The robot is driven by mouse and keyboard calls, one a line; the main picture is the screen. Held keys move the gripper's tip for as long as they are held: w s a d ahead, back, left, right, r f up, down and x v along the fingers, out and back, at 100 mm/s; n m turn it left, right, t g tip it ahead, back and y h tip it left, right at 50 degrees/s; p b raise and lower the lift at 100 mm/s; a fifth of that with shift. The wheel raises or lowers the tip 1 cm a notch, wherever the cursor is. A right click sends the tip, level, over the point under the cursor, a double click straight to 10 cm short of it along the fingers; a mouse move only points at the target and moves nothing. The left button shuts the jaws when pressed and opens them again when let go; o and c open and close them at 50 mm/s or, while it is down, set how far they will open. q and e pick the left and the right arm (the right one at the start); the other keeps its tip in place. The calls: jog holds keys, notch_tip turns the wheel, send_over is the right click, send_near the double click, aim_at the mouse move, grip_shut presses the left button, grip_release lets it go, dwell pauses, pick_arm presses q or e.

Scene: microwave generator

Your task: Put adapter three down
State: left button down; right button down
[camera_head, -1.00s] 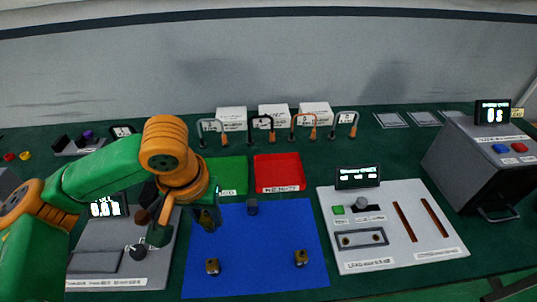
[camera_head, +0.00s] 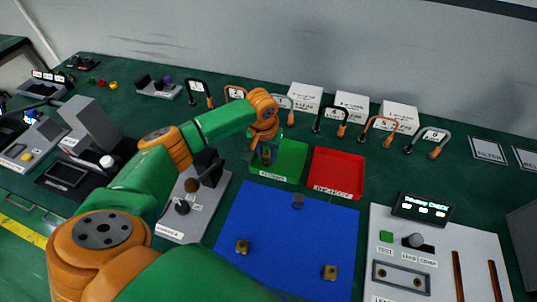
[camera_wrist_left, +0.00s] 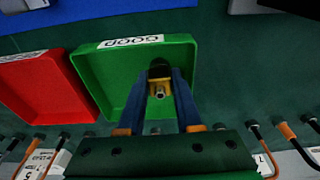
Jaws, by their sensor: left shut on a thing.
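My left gripper (camera_head: 264,158) is over the left part of the green tray (camera_head: 292,163) in the head view. I cannot tell whether the adapter touches the tray floor. The visible tray floor looks otherwise empty. My right gripper is not in view.
A red tray (camera_head: 337,175) stands right of the green one. Two brass-and-dark pieces (camera_head: 242,247) (camera_head: 330,272) and a dark piece (camera_head: 298,201) are on the blue mat (camera_head: 283,232). Numbered hooked leads (camera_head: 330,121) and white boxes (camera_head: 352,104) stand behind the trays.

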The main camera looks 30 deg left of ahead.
pick_arm(q)
jog(key=shift+s+f, duration=0.1)
jog(key=shift+f, duration=0.25)
jog(key=c, duration=0.6)
grip_release()
jog(key=shift+f, duration=0.15)
jog(key=r, duration=0.4)
jog(key=s+r, duration=0.1)
jog(key=r, duration=0.7)
jog(key=shift+s+d+r, duration=0.15)
jog(key=shift+s+d, duration=0.1)
jog(key=shift+s, duration=0.05)
